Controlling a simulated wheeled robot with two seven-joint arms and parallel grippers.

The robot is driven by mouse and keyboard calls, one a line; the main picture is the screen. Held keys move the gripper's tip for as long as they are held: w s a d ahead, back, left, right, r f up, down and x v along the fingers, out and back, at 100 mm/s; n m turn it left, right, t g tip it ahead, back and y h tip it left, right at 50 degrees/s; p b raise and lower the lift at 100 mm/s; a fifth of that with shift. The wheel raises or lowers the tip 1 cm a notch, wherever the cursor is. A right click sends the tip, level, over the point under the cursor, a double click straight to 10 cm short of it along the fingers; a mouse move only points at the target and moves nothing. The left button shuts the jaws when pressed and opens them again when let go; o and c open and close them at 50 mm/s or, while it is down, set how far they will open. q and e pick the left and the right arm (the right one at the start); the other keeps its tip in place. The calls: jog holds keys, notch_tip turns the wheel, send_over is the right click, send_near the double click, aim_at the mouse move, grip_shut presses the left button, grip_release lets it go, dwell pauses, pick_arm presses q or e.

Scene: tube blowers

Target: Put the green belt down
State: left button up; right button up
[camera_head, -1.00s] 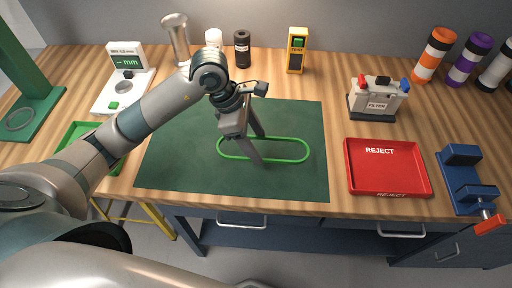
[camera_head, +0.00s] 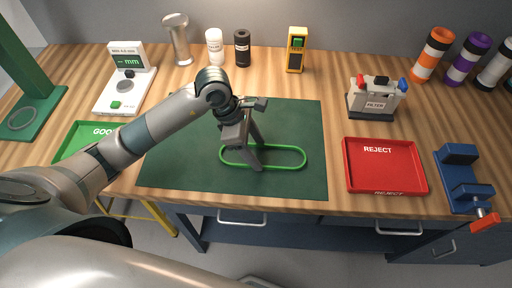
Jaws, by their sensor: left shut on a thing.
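The green belt (camera_head: 290,166) is a thin bright green loop, stretched long from left to right, over the dark green mat (camera_head: 190,171) in the middle of the bench. My left gripper (camera_head: 254,160) points down at the belt's left half and is shut on it. I cannot tell whether the belt touches the mat or is just above it. The fingers hide a small part of the belt. My right gripper is not in view.
A red REJECT tray (camera_head: 387,167) is right of the mat, with a blue vise (camera_head: 461,180) beyond it. A green GOOD tray (camera_head: 84,138) is at left, partly behind my arm.

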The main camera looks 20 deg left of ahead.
pick_arm(q)
jog(key=o, duration=1)
jog(key=shift+o, duration=0.2)
jog(key=shift+r, duration=0.1)
jog(key=shift+a+r, duration=0.15)
jog(key=shift+r, duration=0.05)
jog(key=b+v, duration=0.3)
jog(key=v, duration=0.8)
jog(key=shift+r, duration=0.2)
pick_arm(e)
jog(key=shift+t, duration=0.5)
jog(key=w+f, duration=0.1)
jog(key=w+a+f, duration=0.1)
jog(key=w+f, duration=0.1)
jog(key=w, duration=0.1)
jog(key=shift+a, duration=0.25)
pick_arm(q)
jog(key=shift+s, duration=0.1)
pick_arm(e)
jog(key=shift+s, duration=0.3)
